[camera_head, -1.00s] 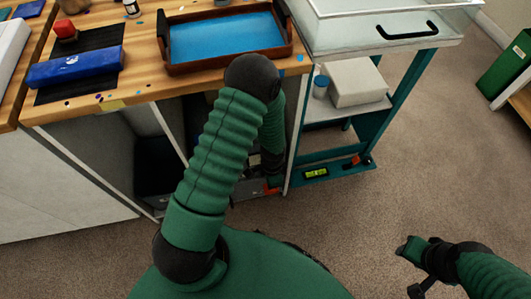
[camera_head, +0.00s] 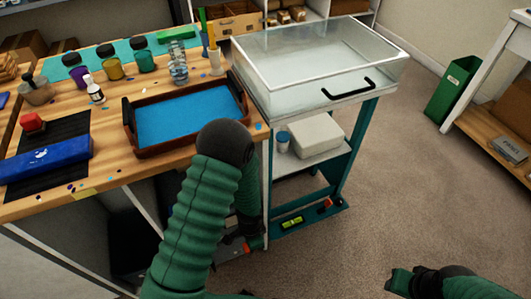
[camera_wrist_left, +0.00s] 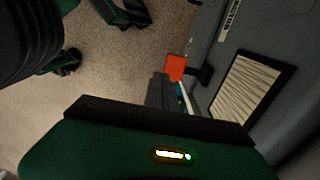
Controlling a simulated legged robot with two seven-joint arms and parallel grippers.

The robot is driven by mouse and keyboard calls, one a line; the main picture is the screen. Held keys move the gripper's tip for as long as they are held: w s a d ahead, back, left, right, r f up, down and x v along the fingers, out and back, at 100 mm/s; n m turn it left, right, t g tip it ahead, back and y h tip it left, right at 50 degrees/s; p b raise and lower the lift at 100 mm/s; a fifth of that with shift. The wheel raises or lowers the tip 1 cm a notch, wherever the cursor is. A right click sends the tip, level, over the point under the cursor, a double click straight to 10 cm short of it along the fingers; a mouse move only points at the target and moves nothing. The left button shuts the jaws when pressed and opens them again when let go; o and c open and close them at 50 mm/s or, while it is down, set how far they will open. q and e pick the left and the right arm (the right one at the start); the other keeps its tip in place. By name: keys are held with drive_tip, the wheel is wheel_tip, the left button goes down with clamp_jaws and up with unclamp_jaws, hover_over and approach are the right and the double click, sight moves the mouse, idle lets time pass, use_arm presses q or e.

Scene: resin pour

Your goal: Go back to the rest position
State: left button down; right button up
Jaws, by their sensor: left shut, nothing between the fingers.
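My left arm comes up in the middle of the head view, bends at a dark elbow in front of the table's edge, and hangs down. Its gripper lies low beside the open cabinet, mostly hidden by the arm. In the left wrist view the dark fingers of my left gripper (camera_wrist_left: 160,90) are together with nothing held. My right gripper (camera_head: 398,282) is low at the bottom right, over bare carpet, partly cut off by the frame, and its jaws are too unclear to judge.
The wooden table (camera_head: 100,195) holds a brown tray (camera_head: 185,145) with a blue inside, jars and a blue case (camera_head: 45,165). A teal cart (camera_head: 345,165) with a clear-lidded box stands right of it. An orange-red piece (camera_wrist_left: 177,67) is close to the left fingers. Carpet at right is free.

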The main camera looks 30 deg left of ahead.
use_arm(q)
wheel_tip(320, 180, up, 50)
drive_tip(key=s+d+n+t+p, duration=0.2)
drive_tip(key=n+p, duration=0.6)
drive_tip(key=p, duration=1.9)
drive_tip(key=shift+s+t+p, duration=0.3)
drive_tip(key=shift+p, duration=0.1)
